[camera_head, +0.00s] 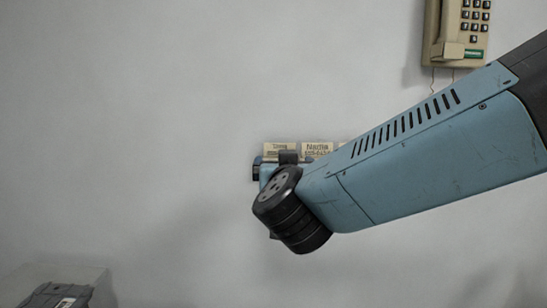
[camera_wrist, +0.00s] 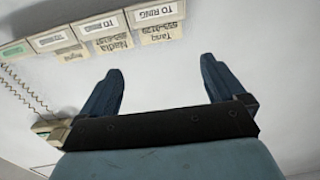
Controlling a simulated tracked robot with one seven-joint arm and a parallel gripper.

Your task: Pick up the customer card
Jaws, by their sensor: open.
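Several cream customer cards sit in a row on the wall. In the wrist view they appear upside down: one reading Tariq (camera_wrist: 160,36), one reading Nadia (camera_wrist: 113,43) and others further left, with TO RING labels (camera_wrist: 156,13). The head view shows one card (camera_head: 279,147) at left and the Nadia card (camera_head: 317,148); my arm covers the rest. Which card is meant, I cannot tell. My gripper (camera_wrist: 162,68) is open and empty, its dark blue fingers apart. The cards lie beyond the fingertips, clear of them. In the head view my arm mostly hides the gripper.
A beige telephone (camera_head: 458,32) hangs on the wall at upper right; its cord also shows in the wrist view at left. A clear box with a dark grey item (camera_head: 62,296) is at lower left. The wall left of the cards is bare.

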